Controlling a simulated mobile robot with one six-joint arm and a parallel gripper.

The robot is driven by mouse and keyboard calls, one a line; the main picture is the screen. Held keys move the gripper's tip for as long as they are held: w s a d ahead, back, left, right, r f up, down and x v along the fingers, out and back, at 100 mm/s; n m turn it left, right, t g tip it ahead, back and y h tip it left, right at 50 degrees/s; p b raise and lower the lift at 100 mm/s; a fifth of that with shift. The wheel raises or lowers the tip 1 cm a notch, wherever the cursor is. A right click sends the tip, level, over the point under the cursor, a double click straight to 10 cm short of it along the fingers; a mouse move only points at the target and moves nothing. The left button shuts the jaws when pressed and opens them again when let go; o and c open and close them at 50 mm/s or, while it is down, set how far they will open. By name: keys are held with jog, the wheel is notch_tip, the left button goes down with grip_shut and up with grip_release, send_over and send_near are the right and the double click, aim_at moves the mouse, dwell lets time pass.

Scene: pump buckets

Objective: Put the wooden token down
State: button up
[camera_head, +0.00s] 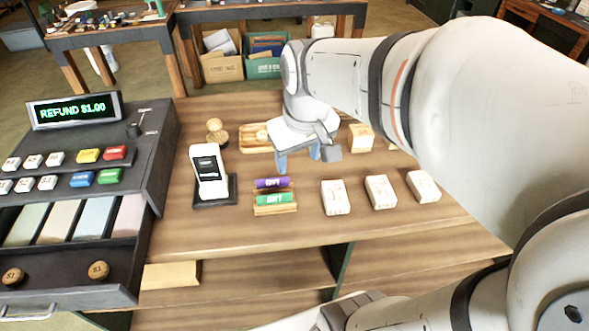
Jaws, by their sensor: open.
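A wooden tray (246,145) lies at the back of the counter, with a pale round wooden piece (262,134) in it that looks like a token. A round wooden object (216,128) stands left of the tray. Wooden tokens marked $1 (98,270) lie in the open cash drawer, one at the left (13,276) and one to its right. My gripper (298,157) hangs over the counter right of the tray, its blue-tipped fingers apart with nothing visible between them. My gripper and arm hide part of the tray's right side.
A cash register (150,165) displaying REFUND $1.00 (74,109) stands left. A card reader (208,172), a holder with purple and green gift cards (274,195) and several small white boxes (335,198) occupy the counter (230,230). The counter's front strip is clear.

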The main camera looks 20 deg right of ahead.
jog(key=s+a+f+m, duration=0.1)
jog(key=s+f, duration=0.2)
jog(key=s, duration=0.3)
jog(key=shift+s+m+t, duration=0.15)
jog(key=shift+m+t, duration=0.15)
jog(key=shift+m, duration=0.1)
jog(key=shift+a, duration=0.1)
jog(key=shift+c, duration=0.5)
